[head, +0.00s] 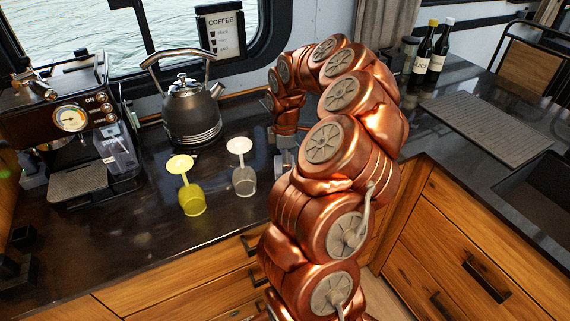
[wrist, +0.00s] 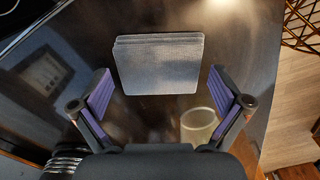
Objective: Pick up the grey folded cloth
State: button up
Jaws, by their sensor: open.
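The grey folded cloth (wrist: 158,66) lies flat on the dark counter in the upper middle of the wrist view, a near-square pad with a layered far edge. My gripper (wrist: 159,76) is open and empty, with one purple-padded finger to each side of the cloth in the picture. Neither finger visibly touches it; the height gap is hard to tell. In the head view my gripper (head: 284,158) points down at the counter, partly hidden by my copper arm. I cannot make out the cloth there.
A glass (wrist: 198,123) stands close to the right finger in the wrist view. In the head view, a yellow glass (head: 190,190) and a clear glass (head: 243,178) stand left of my gripper.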

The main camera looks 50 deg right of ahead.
jog(key=shift+f, duration=0.5)
jog(key=shift+c, duration=0.2)
jog(key=c, duration=0.9)
jog(key=shift+o, duration=0.2)
jog(key=shift+r+b, duration=1.05)
jog(key=shift+r, duration=0.75)
jog(key=s+a+r+b, duration=0.1)
jog(key=s+a+b, duration=0.4)
jog(key=s+a, duration=0.5)
jog(key=shift+s+a+r, duration=0.2)
jog(key=shift+s+a, duration=0.15)
jog(key=shift+a, duration=0.65)
